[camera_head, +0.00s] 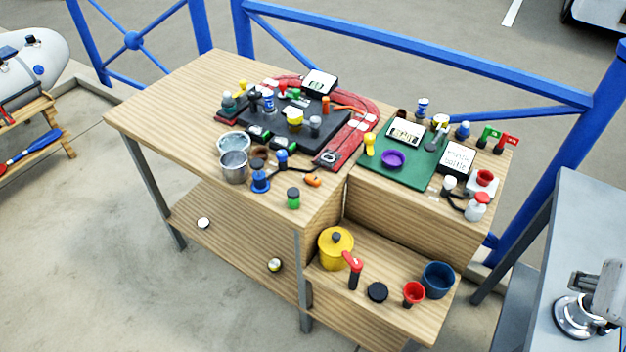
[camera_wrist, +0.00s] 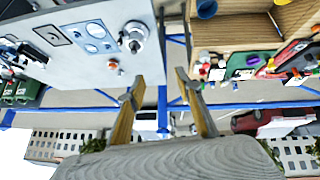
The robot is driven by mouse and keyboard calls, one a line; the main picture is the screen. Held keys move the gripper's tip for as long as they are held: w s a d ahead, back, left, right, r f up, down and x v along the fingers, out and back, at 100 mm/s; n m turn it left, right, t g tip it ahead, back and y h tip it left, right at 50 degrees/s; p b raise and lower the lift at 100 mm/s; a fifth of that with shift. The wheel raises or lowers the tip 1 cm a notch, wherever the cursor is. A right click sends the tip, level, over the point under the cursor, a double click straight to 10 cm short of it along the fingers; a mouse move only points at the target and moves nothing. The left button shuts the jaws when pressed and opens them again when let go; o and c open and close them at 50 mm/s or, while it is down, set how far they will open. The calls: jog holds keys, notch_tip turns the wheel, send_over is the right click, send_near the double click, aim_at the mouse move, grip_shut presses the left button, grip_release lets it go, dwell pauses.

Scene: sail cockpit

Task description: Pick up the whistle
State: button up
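A small orange piece (camera_head: 313,181), which looks like the whistle, lies near the front right corner of the larger wooden tabletop (camera_head: 180,110) in the head view. It is too small to make out its details, and a dark cord seems to run close to it. I cannot pick it out surely in the wrist view. My gripper (camera_wrist: 158,78) shows in the wrist view with its two fingers well apart and nothing between them. It is away from the crowded tabletop, which appears at the upper right of that view.
A green container (camera_head: 293,198) and a blue item (camera_head: 260,180) stand beside the orange piece. Metal cups (camera_head: 234,168) stand to its left. A green mat (camera_head: 405,172) lies on the right tabletop. A yellow pot (camera_head: 335,247) stands on the lower shelf. Blue railings (camera_head: 420,52) run behind.

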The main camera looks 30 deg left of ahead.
jog(key=w+a+r+n+t+y, duration=0.1)
jog(key=w+a+n+t, duration=0.15)
jog(key=w, duration=0.65)
jog(key=w+a+r+n+t, duration=0.1)
jog(key=w+a+r, duration=0.15)
jog(key=w, duration=0.65)
jog(key=w+a+f+n+y, duration=0.35)
jog(key=w+a, duration=0.25)
jog(key=a, duration=0.5)
jog(key=w+a+f+n+y, duration=0.4)
jog(key=w+a, duration=0.3)
jog(key=a, duration=0.4)
jog(key=s+a+f+n+g+y, duration=0.3)
jog(key=s+a+f+g, duration=0.2)
jog(key=a+f, duration=0.5)
jog(key=s+a+f+n+g+y, duration=0.3)
jog(key=s+a+f+g, duration=0.3)
jog(key=a+f, duration=0.4)
jog(key=shift+s, duration=0.6)
jog(key=shift+a+f, duration=0.1)
jog(key=shift+a, duration=0.05)
